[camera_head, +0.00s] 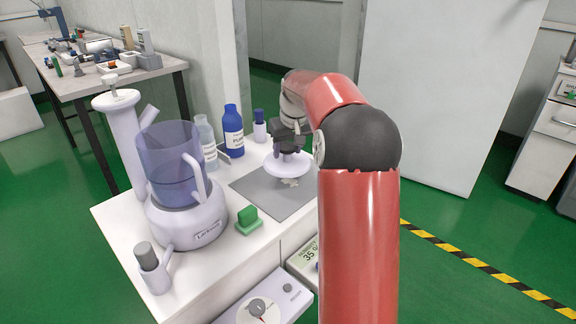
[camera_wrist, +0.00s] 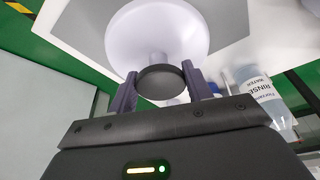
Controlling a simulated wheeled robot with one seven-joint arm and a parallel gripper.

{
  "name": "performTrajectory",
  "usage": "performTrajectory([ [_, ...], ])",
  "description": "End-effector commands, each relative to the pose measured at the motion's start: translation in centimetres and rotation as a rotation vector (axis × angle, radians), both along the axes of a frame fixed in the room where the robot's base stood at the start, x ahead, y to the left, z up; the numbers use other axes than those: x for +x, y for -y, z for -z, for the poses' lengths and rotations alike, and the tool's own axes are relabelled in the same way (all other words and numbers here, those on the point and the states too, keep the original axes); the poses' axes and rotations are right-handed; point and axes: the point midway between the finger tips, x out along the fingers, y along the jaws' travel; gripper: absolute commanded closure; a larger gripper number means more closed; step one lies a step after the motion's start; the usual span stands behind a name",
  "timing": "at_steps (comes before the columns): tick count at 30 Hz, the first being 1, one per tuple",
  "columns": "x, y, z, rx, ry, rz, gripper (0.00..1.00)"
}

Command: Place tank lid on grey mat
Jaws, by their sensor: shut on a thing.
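The tank lid (camera_head: 289,166) is a white round disc with a knob on top. My gripper (camera_head: 288,139) is shut on the lid's knob from above. In the wrist view the lid (camera_wrist: 155,30) fills the upper middle, and my gripper (camera_wrist: 160,88) has one finger on each side of its dark knob cap. The grey mat (camera_head: 268,202) lies flat on the white bench, and the lid is over its back part. I cannot tell whether the lid touches the mat. A small pale patch on the mat shows just under the lid. The open clear tank (camera_head: 168,160) stands on its base to the left.
A blue bottle (camera_head: 232,131), a rinse water bottle (camera_head: 206,143) and a small blue-capped bottle (camera_head: 260,127) stand behind the mat. A green block (camera_head: 248,219) is at its left front. A white column (camera_head: 123,145) and a grey-capped holder (camera_head: 151,268) are farther left.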

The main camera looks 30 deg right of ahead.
Motion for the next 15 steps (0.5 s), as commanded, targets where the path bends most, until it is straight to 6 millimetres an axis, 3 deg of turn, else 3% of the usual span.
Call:
performTrajectory([
  [5, 0.0, 0.0, 1.3, 0.000, 0.000, 0.001, 0.74],
  [11, 0.0, 0.0, 4.3, 0.001, -0.002, 0.001, 0.74],
  [15, 0.0, 0.0, 4.7, 0.000, 0.002, 0.001, 0.74],
])
